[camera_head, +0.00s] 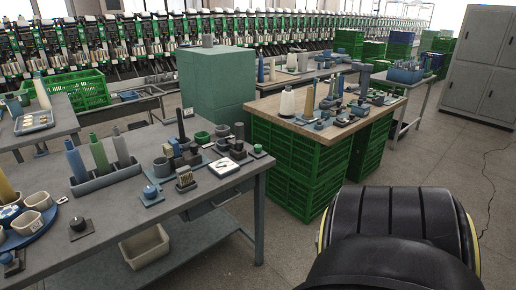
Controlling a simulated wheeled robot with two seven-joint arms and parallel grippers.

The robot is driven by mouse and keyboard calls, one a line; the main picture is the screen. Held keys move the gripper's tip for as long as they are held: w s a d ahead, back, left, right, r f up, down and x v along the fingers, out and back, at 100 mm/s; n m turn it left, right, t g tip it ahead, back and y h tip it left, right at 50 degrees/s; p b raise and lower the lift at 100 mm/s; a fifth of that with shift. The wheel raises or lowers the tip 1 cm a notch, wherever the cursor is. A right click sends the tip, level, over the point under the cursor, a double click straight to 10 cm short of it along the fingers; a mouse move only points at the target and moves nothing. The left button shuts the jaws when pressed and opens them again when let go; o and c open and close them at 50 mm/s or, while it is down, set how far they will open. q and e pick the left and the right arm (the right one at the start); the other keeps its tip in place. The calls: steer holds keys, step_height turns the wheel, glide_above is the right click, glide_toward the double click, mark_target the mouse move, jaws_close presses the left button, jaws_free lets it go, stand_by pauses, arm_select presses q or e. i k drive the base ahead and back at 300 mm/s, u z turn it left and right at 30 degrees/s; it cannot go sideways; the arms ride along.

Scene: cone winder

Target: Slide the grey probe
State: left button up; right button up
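I cannot tell which object is the grey probe. Several small grey and dark pieces stand on the near grey table (120,205). Among them are a thin dark upright post (181,125) on a block and a dark square base with a knob (81,226). A white square plate with a dark mark (223,168) lies near the table's right end. Neither gripper shows in the view. A large black rounded part, probably my own body or arm, fills the bottom right and hides the floor behind it.
A grey rack (106,178) holds coloured cones on the near table. Pale cups stand on a blue round tray (30,232). A cluttered wooden-topped table (290,118) rests on green crates (295,165). A green-grey box (216,85) stands behind.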

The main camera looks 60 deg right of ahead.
mark_target(237, 150)
steer(key=k, duration=0.45)
steer(key=z, duration=0.8)
